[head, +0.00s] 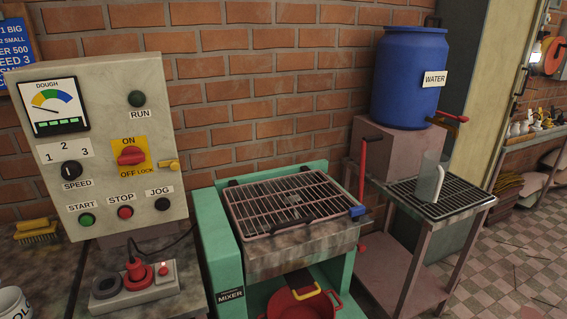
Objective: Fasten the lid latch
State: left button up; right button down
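The mixer (218,240) is a green-framed machine in the lower middle of the head view. Its lid (262,208) is a dark metal grate that lies flat over the top, with a black handle (306,222) along its front edge. A small blue piece (357,211) sits at the lid's front right corner and looks like the latch. I cannot tell whether it is fastened. A red-gripped lever (362,158) stands upright at the mixer's right side. Neither of my grippers is in view.
A control panel (100,185) stands at the left, above a red plug in a socket strip (138,275). A blue water barrel (408,80) and a rack with a clear jug (430,178) stand at the right. A red pot (302,303) is under the mixer.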

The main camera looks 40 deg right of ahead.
aim_at(356, 213)
jog(key=z, duration=1.8)
